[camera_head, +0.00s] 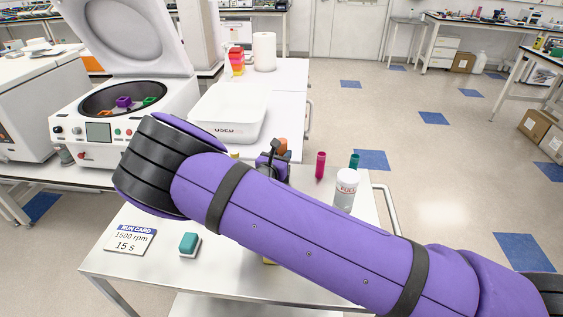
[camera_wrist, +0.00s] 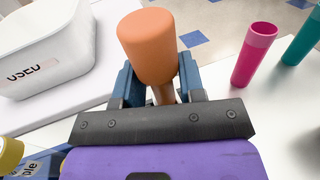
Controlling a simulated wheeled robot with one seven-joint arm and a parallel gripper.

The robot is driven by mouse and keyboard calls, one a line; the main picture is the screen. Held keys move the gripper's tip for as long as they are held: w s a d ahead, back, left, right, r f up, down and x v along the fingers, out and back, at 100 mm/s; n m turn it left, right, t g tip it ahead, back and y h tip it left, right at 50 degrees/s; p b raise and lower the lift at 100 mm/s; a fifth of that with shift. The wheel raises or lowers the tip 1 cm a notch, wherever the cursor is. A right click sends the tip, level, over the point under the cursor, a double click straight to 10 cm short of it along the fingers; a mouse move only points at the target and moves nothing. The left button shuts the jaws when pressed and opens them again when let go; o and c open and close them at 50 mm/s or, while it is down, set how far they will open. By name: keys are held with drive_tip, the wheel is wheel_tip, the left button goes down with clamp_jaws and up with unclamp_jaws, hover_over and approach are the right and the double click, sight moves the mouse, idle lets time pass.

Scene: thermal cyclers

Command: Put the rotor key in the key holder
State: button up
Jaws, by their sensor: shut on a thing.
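My gripper (camera_wrist: 158,78) is shut on an orange-topped thing that looks like the rotor key (camera_wrist: 148,45). Its wide orange head stands above the jaws, and a narrower stem shows between them; its lower end is hidden. In the head view, the orange head (camera_head: 281,147) shows just beyond my gripper (camera_head: 271,158), over the metal cart. My purple arm covers much of the cart. I cannot tell for sure which thing is the key holder. Open-topped pink (camera_head: 320,165) and teal (camera_head: 354,162) tubes stand right of my gripper; both also show in the wrist view.
An open centrifuge (camera_head: 110,125) stands at the left, with coloured pieces in its bowl. A white "USED" bin (camera_head: 228,112) is behind my gripper.

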drive_tip(key=shift+f, duration=1.3)
drive_tip(key=shift+f, duration=0.1)
drive_tip(key=o, duration=1.1)
drive_tip(key=shift+c, duration=0.2)
drive_tip(key=shift+s+a, duration=0.1)
drive_tip(key=shift+s, duration=0.05)
drive_tip(key=v, duration=1.1)
drive_tip(key=shift+s+a, duration=0.2)
drive_tip(key=shift+s, duration=0.15)
drive_tip(key=shift+r, duration=0.2)
